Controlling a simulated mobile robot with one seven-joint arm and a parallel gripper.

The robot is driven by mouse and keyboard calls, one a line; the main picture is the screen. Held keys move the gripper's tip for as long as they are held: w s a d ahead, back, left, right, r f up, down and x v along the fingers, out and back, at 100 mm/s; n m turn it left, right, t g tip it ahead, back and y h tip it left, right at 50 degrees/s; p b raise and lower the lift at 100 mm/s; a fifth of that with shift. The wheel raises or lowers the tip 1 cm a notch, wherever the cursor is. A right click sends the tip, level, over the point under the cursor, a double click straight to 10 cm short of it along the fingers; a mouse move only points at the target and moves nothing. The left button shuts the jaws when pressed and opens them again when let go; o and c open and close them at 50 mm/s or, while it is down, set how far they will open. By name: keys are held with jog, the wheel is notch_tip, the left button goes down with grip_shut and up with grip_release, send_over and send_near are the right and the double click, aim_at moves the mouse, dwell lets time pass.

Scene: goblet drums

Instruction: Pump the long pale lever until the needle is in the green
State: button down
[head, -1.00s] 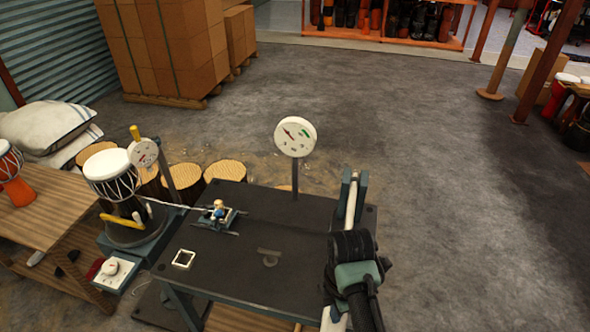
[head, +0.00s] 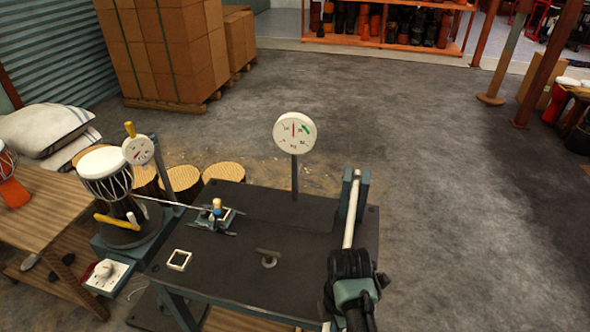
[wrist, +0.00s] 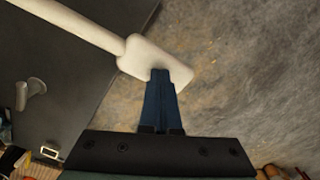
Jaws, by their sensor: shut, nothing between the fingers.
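The long pale lever (head: 351,222) runs from a blue-grey bracket (head: 361,185) at the table's right side toward the front, where my arm hides part of it. In the wrist view its broad end (wrist: 150,57) lies under my gripper (wrist: 160,74). The fingers are shut with nothing between them, their tips over the broad end and seemingly touching it. In the head view the fingertips are hidden. The round white gauge (head: 294,132) stands on a post at the table's back. Its needle points about straight up, left of the green mark (head: 307,128).
The dark table (head: 300,225) carries a small clamp fixture (head: 215,215), a white square frame (head: 179,260) and a grey knob (head: 268,258). A goblet drum (head: 107,175) and a smaller gauge (head: 138,150) stand left. The floor at right is open.

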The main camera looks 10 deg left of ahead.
notch_tip(320, 180, up, 16)
jog(key=s+p, duration=0.1)
jog(key=p, duration=1.4)
jog(key=shift+r, duration=0.15)
jog(key=f+b, duration=0.5)
jog(key=f, duration=0.1)
jog(key=f+b, duration=0.5)
jog(key=f, duration=0.1)
jog(key=f+b, duration=0.5)
jog(key=f, duration=0.1)
jog(key=shift+w+f, duration=0.35)
notch_tip(320, 180, up, 19)
jog(key=s+p, duration=0.1)
jog(key=p, duration=1.8)
jog(key=shift+f, duration=0.2)
